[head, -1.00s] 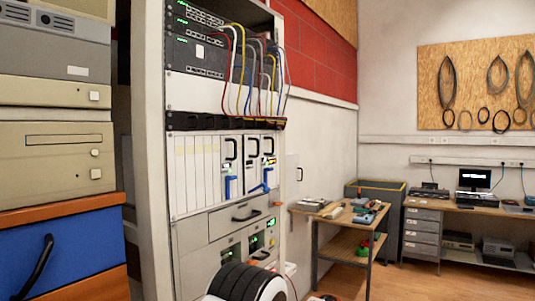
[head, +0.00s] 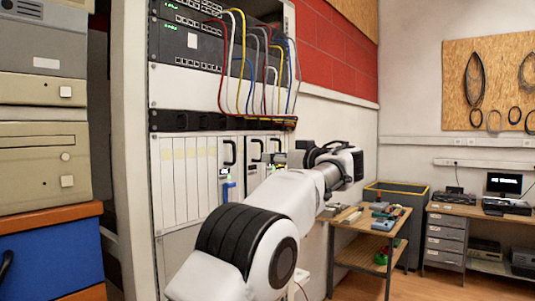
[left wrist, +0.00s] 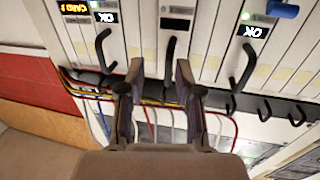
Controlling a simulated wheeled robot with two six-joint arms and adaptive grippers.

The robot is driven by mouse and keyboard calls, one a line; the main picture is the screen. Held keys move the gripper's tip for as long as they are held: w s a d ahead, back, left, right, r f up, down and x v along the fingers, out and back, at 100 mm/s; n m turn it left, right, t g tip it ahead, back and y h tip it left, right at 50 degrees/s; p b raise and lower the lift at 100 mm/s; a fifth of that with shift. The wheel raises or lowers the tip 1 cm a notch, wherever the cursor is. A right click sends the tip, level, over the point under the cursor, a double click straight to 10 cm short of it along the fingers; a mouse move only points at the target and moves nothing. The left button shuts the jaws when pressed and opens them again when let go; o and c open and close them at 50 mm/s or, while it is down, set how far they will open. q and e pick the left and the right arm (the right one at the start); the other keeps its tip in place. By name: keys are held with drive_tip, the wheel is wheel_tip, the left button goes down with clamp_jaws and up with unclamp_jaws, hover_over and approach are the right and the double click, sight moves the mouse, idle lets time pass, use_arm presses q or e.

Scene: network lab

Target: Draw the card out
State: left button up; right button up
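The rack's card row (head: 185,180) shows pale cards. In the left wrist view, which looks inverted, one card has an orange display (left wrist: 75,8) and two displays read OK. The black handle (left wrist: 170,60) of the middle card, with a dark display (left wrist: 178,23), lies between my left fingertips in the picture. My left gripper (left wrist: 158,72) is open; the frames show no clear contact with the handle. In the head view my left gripper (head: 273,157) is at the card fronts, and my arm hides their lower right part. My right gripper is out of view.
Coloured cables (head: 250,70) hang above the cards, ending at a black cable bar (head: 200,121). A blue lever (head: 228,190) sticks out from one card. A small table (head: 362,220) with tools stands to the right. A blue drawer (head: 50,265) is at left.

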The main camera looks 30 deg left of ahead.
sight(255, 155)
use_arm(q)
drive_tip(key=a, duration=0.1)
drive_tip(key=s+a+r+p, duration=0.1)
drive_tip(key=a, duration=0.1)
drive_tip(key=shift+s+a+r, duration=0.15)
drive_tip(key=shift+s+r, duration=0.1)
drive_tip(key=shift+r, duration=0.05)
drive_tip(key=shift+w+a+f, duration=0.35)
drive_tip(key=shift+w+f, duration=0.05)
drive_tip(key=shift+w, duration=0.15)
drive_tip(key=shift+w+a+f, duration=0.35)
drive_tip(key=shift+w, duration=0.2)
drive_tip(key=shift+s+d+r, duration=0.15)
drive_tip(key=shift+s, duration=0.05)
drive_tip(key=c, duration=0.5)
drive_tip(key=shift+s+r, duration=0.1)
drive_tip(key=shift+s, duration=0.05)
clamp_jaws()
drive_tip(key=shift+d, duration=0.2)
drive_tip(key=v, duration=0.3)
drive_tip(key=b+v, duration=0.1)
drive_tip(key=shift+w+d, duration=0.35)
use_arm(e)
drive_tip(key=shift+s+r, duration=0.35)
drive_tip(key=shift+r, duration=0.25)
use_arm(q)
drive_tip(key=o, duration=0.5)
unclamp_jaws()
drive_tip(key=shift+a, duration=0.3)
drive_tip(key=shift+w+d, duration=0.1)
